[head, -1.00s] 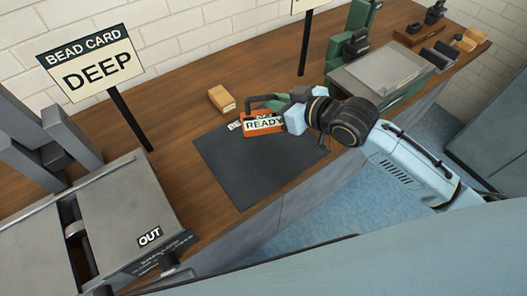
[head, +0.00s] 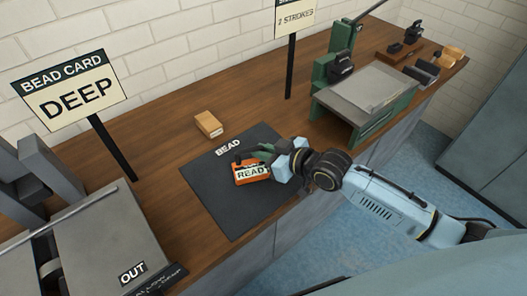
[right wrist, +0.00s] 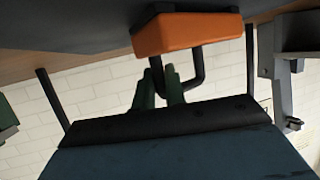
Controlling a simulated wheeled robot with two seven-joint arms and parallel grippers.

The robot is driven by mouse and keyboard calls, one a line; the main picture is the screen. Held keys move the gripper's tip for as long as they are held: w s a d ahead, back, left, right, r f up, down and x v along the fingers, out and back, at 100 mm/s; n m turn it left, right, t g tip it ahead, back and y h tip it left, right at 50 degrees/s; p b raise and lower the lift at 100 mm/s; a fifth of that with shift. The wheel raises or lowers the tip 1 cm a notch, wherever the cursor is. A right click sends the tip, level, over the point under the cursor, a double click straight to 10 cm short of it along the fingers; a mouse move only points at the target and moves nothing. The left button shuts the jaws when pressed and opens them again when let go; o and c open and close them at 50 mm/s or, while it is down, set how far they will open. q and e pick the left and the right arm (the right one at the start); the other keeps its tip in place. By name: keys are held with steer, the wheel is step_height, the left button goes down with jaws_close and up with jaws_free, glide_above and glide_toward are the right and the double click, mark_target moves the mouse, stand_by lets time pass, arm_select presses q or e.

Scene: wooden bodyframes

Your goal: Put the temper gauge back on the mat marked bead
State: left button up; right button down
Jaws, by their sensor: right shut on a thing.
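The temper gauge is an orange block (head: 250,173) with a label of which "READ" shows, and a black handle. It is over the middle of the dark mat (head: 232,212) marked BEAD. My right gripper (head: 264,153) is shut on the gauge's handle, its arm coming in from the right. In the right wrist view the green fingers (right wrist: 165,88) are at the black handle, and the orange block (right wrist: 187,34) is close to the dark mat surface. I cannot tell whether it touches the mat. My left gripper is not in view.
A small wooden block (head: 209,124) stands just behind the mat. A BEAD CARD sign reading DEEP (head: 70,90) and a grey machine marked OUT (head: 95,245) are at left. A green press (head: 372,98) stands to the right. The front of the mat is clear.

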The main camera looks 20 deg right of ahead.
steer(key=c, duration=1.5)
jaws_free()
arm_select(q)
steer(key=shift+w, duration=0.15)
arm_select(e)
steer(key=shift+o, duration=0.2)
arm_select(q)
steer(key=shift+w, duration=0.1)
arm_select(e)
steer(key=shift+s+d+r, duration=0.15)
steer(key=shift+s, duration=0.05)
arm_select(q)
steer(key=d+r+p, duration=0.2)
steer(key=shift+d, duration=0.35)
arm_select(e)
steer(key=v, duration=1.1)
steer(key=shift+s, duration=0.2)
